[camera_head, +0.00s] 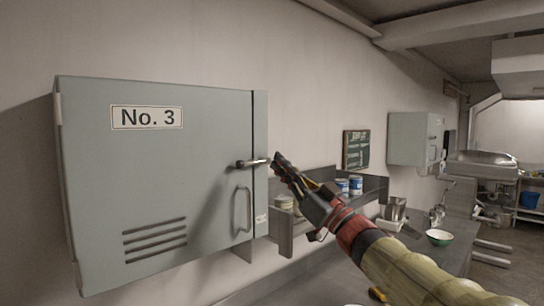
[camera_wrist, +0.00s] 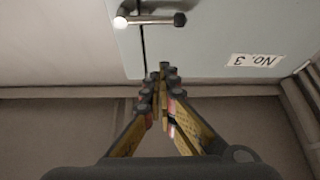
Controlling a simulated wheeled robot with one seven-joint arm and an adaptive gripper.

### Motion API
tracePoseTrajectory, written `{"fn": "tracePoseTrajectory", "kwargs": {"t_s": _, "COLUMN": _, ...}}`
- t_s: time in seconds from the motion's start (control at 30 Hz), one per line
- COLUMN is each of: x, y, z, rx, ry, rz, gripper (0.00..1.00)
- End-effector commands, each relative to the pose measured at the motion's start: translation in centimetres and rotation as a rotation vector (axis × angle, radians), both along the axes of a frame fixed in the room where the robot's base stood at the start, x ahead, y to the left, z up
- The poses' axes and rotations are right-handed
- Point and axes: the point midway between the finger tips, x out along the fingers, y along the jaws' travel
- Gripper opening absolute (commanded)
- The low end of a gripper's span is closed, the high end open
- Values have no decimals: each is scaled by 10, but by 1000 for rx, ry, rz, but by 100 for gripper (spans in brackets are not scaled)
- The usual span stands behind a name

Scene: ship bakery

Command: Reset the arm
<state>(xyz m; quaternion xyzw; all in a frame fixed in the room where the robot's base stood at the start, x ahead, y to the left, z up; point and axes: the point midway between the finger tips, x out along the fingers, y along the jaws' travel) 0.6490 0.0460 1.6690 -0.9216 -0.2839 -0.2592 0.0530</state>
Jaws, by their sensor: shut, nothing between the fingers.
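My gripper (camera_head: 277,158) is shut and empty, raised in front of the wall cabinet marked No. 3 (camera_head: 95,200). Its fingertips are close to the right end of the cabinet's dark lever handle (camera_head: 252,163) in the head view; I cannot tell if they touch. In the wrist view my gripper (camera_wrist: 163,70) is shut with nothing between the fingers, and the lever handle (camera_wrist: 150,20) lies beyond the tips. The cabinet door (camera_wrist: 215,35) looks closed, with its label upside down there.
A wall shelf with blue-and-white tins (camera_head: 355,185) is behind my arm. A second grey cabinet (camera_head: 410,138) hangs farther back. Open floor shows at the far right.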

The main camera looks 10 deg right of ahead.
Motion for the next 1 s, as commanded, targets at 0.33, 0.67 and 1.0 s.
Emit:
{"fn": "tracePoseTrajectory", "kwargs": {"t_s": 0.33, "x": -6, "y": -3, "z": -4, "rx": 0, "ry": -1, "rz": 1, "gripper": 0}}
{"fn": "tracePoseTrajectory", "kwargs": {"t_s": 0.67, "x": 16, "y": -23, "z": -20, "rx": -66, "ry": 37, "rz": -140, "gripper": 0}}
{"fn": "tracePoseTrajectory", "kwargs": {"t_s": 1.0, "x": 38, "y": -139, "z": -188, "rx": -186, "ry": 557, "rz": -644, "gripper": 0}}
